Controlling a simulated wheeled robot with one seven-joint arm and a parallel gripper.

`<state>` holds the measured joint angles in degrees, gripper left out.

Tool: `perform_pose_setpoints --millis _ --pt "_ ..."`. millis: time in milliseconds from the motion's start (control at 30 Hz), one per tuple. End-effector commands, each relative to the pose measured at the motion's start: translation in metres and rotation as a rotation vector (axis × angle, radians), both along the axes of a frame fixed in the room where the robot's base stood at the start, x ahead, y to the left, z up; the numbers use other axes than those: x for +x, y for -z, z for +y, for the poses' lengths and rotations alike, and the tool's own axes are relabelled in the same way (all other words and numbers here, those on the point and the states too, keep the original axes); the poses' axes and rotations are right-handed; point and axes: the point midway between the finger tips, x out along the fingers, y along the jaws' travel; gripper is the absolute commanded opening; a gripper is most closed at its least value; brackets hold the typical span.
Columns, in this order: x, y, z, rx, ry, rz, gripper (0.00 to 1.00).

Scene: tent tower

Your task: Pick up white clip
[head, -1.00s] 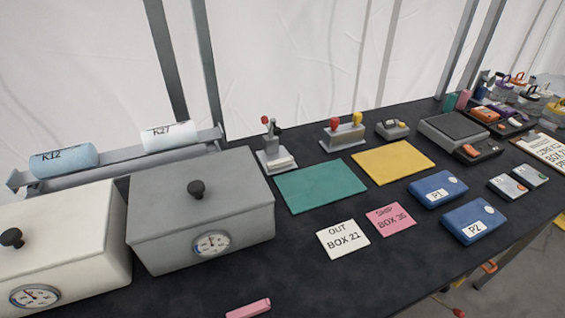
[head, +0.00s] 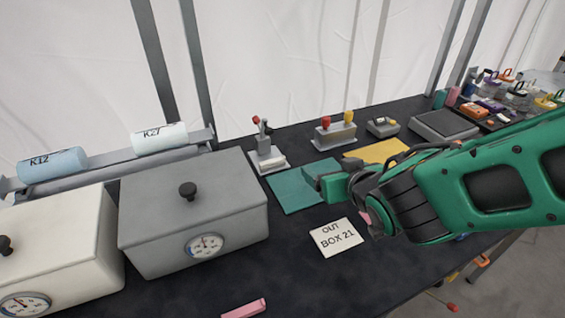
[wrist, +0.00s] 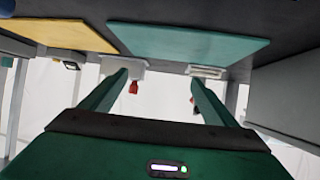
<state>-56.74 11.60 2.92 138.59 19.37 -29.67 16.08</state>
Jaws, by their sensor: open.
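I cannot single out the white clip for sure. A small white piece (head: 380,121) sits on a little grey block (head: 384,130) behind the yellow mat. A pale white block (head: 271,162) lies at the foot of a lever device (head: 265,145) behind the teal mat. My gripper (head: 322,180) hangs over the right part of the teal mat (head: 290,192), in front of these. In the wrist view my gripper (wrist: 158,78) has its two green fingers apart, with nothing between them.
Two lidded boxes, grey (head: 190,210) and off-white (head: 60,240), stand left. A stand with red and yellow knobs (head: 335,135) is behind the mats. A yellow mat (head: 375,152) and a card (head: 337,238) lie near my arm. Dark table in front is mostly clear.

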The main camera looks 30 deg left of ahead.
Motion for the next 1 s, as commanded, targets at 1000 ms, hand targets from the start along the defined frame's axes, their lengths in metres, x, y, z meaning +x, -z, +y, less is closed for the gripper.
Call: perform_pose_setpoints --millis 1000 --pt "-0.010 0.032 0.131 0.094 -0.167 -0.051 0.81"
